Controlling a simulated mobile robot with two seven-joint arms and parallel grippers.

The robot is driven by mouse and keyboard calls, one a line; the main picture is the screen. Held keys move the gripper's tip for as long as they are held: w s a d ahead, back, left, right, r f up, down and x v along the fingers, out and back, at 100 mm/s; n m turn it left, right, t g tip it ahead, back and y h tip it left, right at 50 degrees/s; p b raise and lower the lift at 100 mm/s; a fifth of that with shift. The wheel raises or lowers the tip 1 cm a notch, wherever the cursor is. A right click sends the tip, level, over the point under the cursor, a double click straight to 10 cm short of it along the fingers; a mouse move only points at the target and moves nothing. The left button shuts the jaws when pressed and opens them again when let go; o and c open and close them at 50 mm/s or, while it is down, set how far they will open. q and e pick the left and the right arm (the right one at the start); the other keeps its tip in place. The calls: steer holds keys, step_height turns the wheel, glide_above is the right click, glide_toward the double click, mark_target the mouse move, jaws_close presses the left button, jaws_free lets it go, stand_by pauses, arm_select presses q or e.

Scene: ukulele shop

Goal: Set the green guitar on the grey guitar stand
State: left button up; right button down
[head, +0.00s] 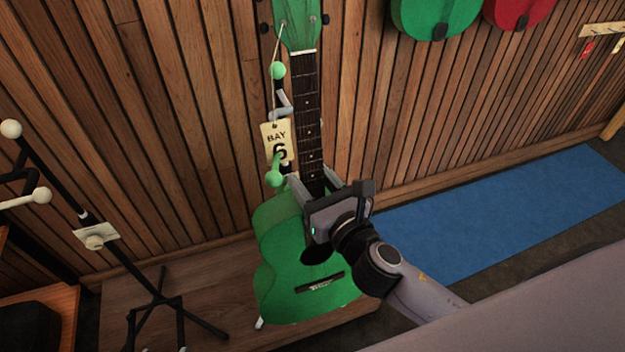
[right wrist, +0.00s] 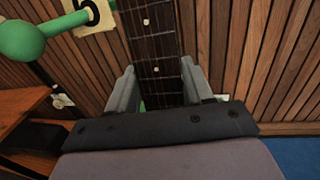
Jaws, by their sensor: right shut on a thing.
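The green guitar (head: 290,255) stands upright, leaning slightly, close to the slatted wall. My right gripper (head: 317,187) is shut on its neck just above the body. In the right wrist view the dark fretboard (right wrist: 155,45) runs between the two fingers (right wrist: 160,92). A stand with green ball ends (head: 275,178) is behind and beside the neck, mostly hidden by the guitar. At left is a black-framed stand (head: 122,260) with pale greyish-white ball ends, holding no guitar. I cannot tell for sure which stand is the grey one. My left gripper is not in view.
A "BAY 6" tag (head: 278,143) hangs beside the neck. A wooden platform (head: 215,275) lies below the guitar. A blue mat (head: 500,215) covers floor to the right. Green (head: 435,15) and red (head: 520,10) instruments hang on the wall. A wooden cabinet (head: 65,300) is at lower left.

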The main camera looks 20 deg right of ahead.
steer(key=shift+w+r, duration=0.15)
steer(key=shift+r, duration=0.15)
steer(key=shift+w+a+f, duration=0.1)
steer(key=shift+w+f, duration=0.05)
steer(key=shift+w, duration=1.9)
steer(key=shift+w+f, duration=0.1)
steer(key=shift+w, duration=1.05)
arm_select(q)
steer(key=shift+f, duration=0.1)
arm_select(e)
steer(key=shift+f, duration=0.15)
arm_select(q)
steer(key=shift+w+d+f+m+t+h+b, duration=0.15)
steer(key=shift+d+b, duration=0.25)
steer(key=shift+b, duration=0.4)
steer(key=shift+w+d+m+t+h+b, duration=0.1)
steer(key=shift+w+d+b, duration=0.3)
steer(key=shift+b, duration=0.45)
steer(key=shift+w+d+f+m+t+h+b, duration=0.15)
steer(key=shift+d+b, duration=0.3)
steer(key=shift+b, duration=0.35)
arm_select(e)
steer(key=shift+w+f, duration=0.2)
steer(key=shift+f, duration=2.45)
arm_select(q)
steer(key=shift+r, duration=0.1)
